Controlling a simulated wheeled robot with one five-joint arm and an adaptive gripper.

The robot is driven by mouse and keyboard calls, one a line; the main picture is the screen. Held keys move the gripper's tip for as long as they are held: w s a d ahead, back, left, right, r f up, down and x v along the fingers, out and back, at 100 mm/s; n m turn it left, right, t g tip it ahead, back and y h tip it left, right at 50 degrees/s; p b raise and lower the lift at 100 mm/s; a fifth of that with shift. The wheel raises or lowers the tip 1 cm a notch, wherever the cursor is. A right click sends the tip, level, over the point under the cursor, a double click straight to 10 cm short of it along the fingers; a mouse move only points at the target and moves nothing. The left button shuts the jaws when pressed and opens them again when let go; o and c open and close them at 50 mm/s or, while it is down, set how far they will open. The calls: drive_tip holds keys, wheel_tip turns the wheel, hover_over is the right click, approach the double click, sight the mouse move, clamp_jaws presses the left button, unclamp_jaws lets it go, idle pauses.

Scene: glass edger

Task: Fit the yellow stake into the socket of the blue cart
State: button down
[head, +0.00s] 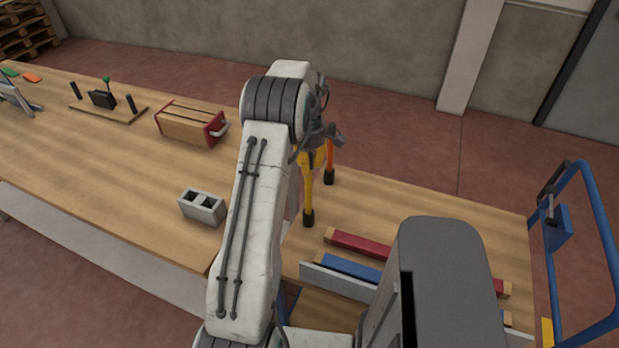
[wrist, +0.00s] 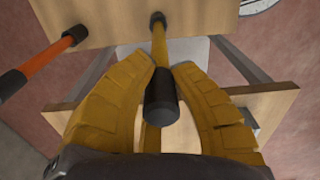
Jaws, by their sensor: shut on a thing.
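The yellow stake (head: 308,190) has dark end caps and hangs roughly upright from my gripper (head: 313,155), near the back of the bench. I cannot tell if its lower cap touches the bench. In the wrist view my gripper (wrist: 163,66) has its yellow fingers around the stake (wrist: 159,45), whose near black cap lies between them.
An orange stake (head: 330,152) with black caps stands close beside the yellow one. Red (head: 358,243) and blue (head: 347,269) bars lie right of my arm. A grey hollow block (head: 202,207) and a wooden box with red ends (head: 188,125) are to the left.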

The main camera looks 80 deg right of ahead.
sight(308, 181)
drive_tip(key=shift+f+p, duration=0.35)
drive_tip(key=shift+f, duration=1.9)
drive_tip(key=c, duration=1.2)
unclamp_jaws()
